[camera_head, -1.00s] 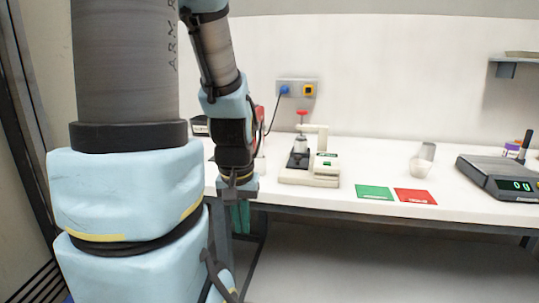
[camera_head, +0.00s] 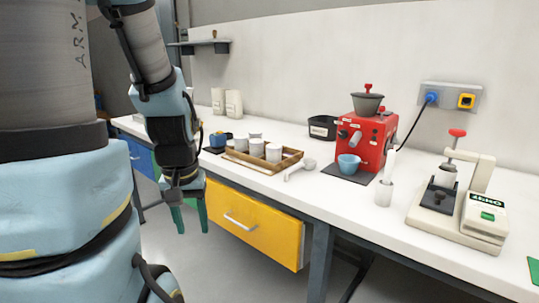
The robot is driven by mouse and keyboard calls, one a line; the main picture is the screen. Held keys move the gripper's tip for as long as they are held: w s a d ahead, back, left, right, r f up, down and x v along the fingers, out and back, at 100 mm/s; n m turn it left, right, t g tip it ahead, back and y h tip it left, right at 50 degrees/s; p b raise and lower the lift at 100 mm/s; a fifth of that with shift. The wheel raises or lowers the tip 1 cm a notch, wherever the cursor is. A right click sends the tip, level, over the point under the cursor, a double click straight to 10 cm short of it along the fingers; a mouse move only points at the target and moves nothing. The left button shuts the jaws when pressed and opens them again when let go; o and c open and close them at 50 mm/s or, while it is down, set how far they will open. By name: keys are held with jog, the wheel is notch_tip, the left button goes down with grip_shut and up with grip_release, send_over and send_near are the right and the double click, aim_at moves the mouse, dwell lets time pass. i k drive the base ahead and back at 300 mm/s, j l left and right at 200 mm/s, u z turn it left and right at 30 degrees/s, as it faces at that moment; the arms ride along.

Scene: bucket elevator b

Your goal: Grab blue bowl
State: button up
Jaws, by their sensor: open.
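A small blue bowl (camera_head: 348,165) sits on a dark mat in front of the red machine, right of the picture's middle. My gripper (camera_head: 188,218) has green fingers that point down and are apart, with nothing seen between them. It hangs in front of the bench, before the yellow drawer's left end, left of the bowl and well apart from it.
The red machine (camera_head: 375,138) stands behind the bowl. A wooden tray (camera_head: 236,157) holds white cups. A scoop (camera_head: 301,170), a white cylinder (camera_head: 384,192) and a beige press (camera_head: 484,217) stand on the white bench. A yellow drawer (camera_head: 270,236) is below. A small blue object (camera_head: 217,140) is farther left.

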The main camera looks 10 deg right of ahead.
aim_at(348, 164)
jog(key=k+l+u, duration=0.1)
jog(key=l+u, duration=0.15)
jog(key=u, duration=0.2)
jog(key=k+l+u, duration=0.15)
jog(key=u, duration=0.35)
jog(key=k+l+u, duration=0.2)
jog(key=u, duration=0.25)
jog(key=k+l, duration=0.25)
jog(key=k, duration=0.15)
jog(key=k+l, duration=0.25)
jog(key=k, duration=0.1)
